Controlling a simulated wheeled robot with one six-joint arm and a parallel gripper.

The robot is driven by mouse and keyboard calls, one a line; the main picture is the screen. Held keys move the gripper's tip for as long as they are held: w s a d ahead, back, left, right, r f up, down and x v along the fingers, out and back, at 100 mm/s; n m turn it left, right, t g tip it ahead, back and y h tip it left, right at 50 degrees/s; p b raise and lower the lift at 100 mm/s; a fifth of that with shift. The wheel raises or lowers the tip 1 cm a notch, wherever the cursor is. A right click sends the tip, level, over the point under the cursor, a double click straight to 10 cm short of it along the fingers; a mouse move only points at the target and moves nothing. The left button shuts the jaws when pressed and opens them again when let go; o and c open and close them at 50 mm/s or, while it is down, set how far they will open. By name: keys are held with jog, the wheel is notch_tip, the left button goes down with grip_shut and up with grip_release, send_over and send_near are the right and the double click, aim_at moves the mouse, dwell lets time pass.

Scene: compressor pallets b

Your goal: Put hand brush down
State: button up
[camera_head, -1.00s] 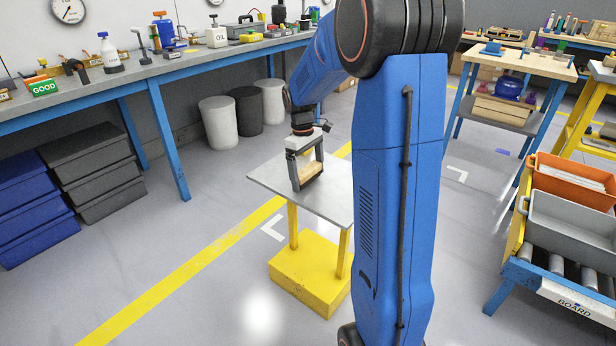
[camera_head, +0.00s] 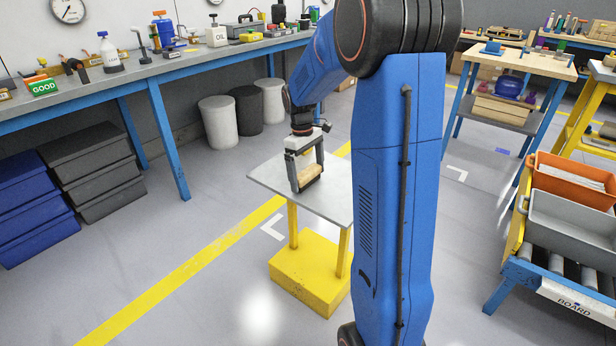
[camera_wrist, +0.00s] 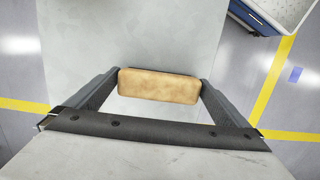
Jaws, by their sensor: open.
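The hand brush (camera_wrist: 160,86) shows in the wrist view as a tan wooden block lying across the grey table top (camera_wrist: 120,40). No bristles can be made out. My gripper (camera_wrist: 158,90) is open, with one finger at each end of the brush. Whether the fingertips touch its ends cannot be told. In the head view my gripper (camera_head: 310,180) points down at the small grey table (camera_head: 335,205), with the tan brush (camera_head: 309,174) low between its fingers, at or just over the table top.
The small table has yellow legs on a yellow base (camera_head: 308,275). A long workbench (camera_head: 160,68) with tools and bottles runs along the left. Bins (camera_head: 217,122) stand behind. A roller cart with an orange tray (camera_head: 570,180) and a grey tray (camera_head: 570,228) is at the right.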

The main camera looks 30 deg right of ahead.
aim_at(304, 171)
jog(key=r, duration=0.6)
jog(key=w+r, duration=0.1)
jog(key=r, duration=0.3)
jog(key=shift+w+a, duration=0.1)
jog(key=shift+a, duration=0.1)
jog(key=s+a+r+m+t, duration=0.1)
jog(key=s+a+r+t, duration=0.15)
jog(key=s+a, duration=0.4)
jog(key=s+a+r+m+t, duration=0.1)
jog(key=s+a+r, duration=0.25)
jog(key=s, duration=0.65)
jog(key=s+a+f+m+t, duration=0.1)
jog(key=s+a+f, duration=0.1)
jog(key=s, duration=0.5)
jog(key=s+a+f+m+t, duration=0.1)
jog(key=s+a+f, duration=0.2)
jog(key=s, duration=0.5)
jog(key=shift+a+f+t, duration=0.2)
jog(key=shift+f+t, duration=0.15)
jog(key=shift+f, duration=0.1)
